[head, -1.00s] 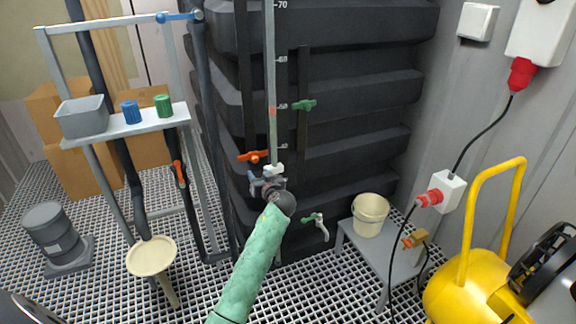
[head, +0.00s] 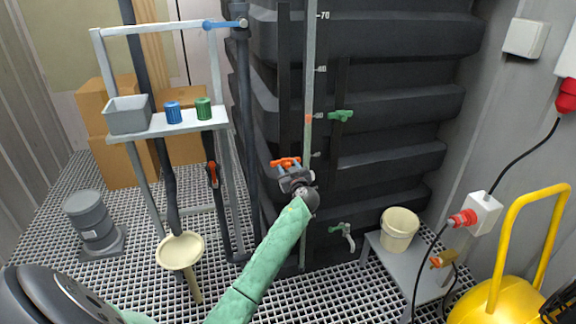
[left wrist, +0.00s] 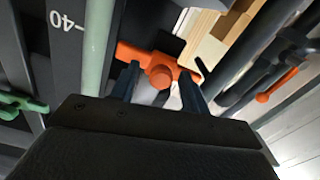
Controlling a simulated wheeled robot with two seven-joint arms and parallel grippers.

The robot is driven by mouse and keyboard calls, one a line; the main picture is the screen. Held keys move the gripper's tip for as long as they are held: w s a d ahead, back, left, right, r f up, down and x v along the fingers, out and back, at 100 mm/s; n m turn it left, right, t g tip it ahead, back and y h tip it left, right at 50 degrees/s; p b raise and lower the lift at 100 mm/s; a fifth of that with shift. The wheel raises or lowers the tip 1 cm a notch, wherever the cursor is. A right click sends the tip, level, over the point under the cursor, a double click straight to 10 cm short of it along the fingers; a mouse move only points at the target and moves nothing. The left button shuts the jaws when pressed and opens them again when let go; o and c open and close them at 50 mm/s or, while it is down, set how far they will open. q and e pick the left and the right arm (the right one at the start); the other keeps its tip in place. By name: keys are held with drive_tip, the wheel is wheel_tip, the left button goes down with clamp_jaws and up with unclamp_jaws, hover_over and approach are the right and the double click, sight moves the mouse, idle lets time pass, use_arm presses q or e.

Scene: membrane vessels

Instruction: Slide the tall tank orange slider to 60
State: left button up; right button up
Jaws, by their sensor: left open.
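The tall dark tank (head: 390,100) carries a pale gauge tube (head: 309,90) with number marks. The orange slider (head: 285,162) is on the black rail left of the tube, slightly below the 40 mark. In the left wrist view the orange slider (left wrist: 150,58) shows as a bar with a round knob. My left gripper (head: 294,176) is at the slider. In the left wrist view its open fingers (left wrist: 160,78) stand on either side of the knob; I cannot tell whether they touch it. My right gripper is out of view.
A green slider (head: 340,115) is on the rail right of the tube. A small tap (head: 343,235) is low on the tank. A cream bucket (head: 399,229) stands on a low stand to the right. A pipe rack with a shelf (head: 170,125) and a funnel (head: 180,250) are left.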

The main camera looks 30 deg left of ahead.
sight(284, 73)
use_arm(q)
drive_tip(key=shift+w+a, duration=0.3)
drive_tip(key=shift+a, duration=0.1)
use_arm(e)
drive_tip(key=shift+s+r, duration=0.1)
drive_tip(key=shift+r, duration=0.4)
